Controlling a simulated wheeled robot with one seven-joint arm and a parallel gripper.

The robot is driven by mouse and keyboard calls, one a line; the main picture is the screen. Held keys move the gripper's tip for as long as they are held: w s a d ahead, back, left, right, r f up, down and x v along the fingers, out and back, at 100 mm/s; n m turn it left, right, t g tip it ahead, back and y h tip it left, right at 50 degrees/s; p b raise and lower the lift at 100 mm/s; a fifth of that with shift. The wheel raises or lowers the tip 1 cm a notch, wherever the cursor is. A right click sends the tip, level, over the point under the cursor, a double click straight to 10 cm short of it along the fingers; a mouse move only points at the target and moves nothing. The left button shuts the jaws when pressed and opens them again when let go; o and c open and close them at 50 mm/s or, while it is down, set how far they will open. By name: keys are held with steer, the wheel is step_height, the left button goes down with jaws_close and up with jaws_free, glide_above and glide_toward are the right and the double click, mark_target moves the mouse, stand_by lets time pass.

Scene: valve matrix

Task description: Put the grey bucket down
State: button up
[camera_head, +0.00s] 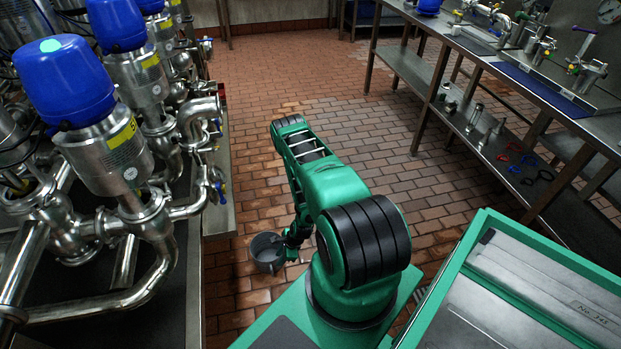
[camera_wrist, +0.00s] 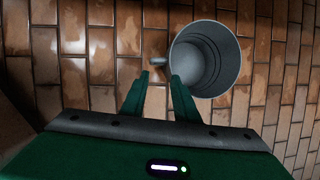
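The grey bucket (camera_head: 264,256) is beside the left bench's edge in the head view, upright and apparently on the brick floor; I cannot be sure that its base touches. In the wrist view the bucket (camera_wrist: 232,62) is seen from above, looks empty, and has a small grey handle (camera_wrist: 158,62) on its left side. My gripper (camera_wrist: 160,77) has its two green fingers apart, with the handle in line with the gap, at or just beyond the tips. The fingers do not visibly press on it. In the head view my arm reaches down to the bucket's right side.
A metal bench (camera_head: 208,221) with several blue-topped valves (camera_head: 66,82) and pipes stands close on the left. A long steel workbench (camera_head: 440,52) with fittings runs along the right. The brick floor (camera_head: 290,85) between them is clear.

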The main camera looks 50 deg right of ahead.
steer(key=w+d+r+n+g+h, duration=0.1)
steer(key=w+d+r+n, duration=0.2)
steer(key=r, duration=0.8)
steer(key=w+d+r+n, duration=0.2)
steer(key=w+r, duration=0.1)
steer(key=r, duration=0.7)
steer(key=w+d+r+n+g+h, duration=0.1)
steer(key=w+d+r+n, duration=0.2)
steer(key=r, duration=0.8)
step_height(320, 180, up, 14)
steer(key=s+n, duration=0.2)
steer(key=n, duration=0.1)
steer(key=s+a+r+n+g+h, duration=0.1)
steer(key=s+a+r+n, duration=0.1)
steer(key=s+r, duration=0.6)
steer(key=s+a+r+n, duration=0.2)
steer(key=s+r, duration=0.2)
steer(key=r, duration=0.8)
steer(key=s+a+r+n, duration=0.2)
steer(key=s+a+r, duration=0.1)
steer(key=s, duration=0.6)
steer(key=s+a+r+n, duration=0.2)
steer(key=s+a+r, duration=0.2)
steer(key=s, duration=0.6)
step_height(320, 180, up, 2)
steer(key=shift+n+g+y, duration=0.3)
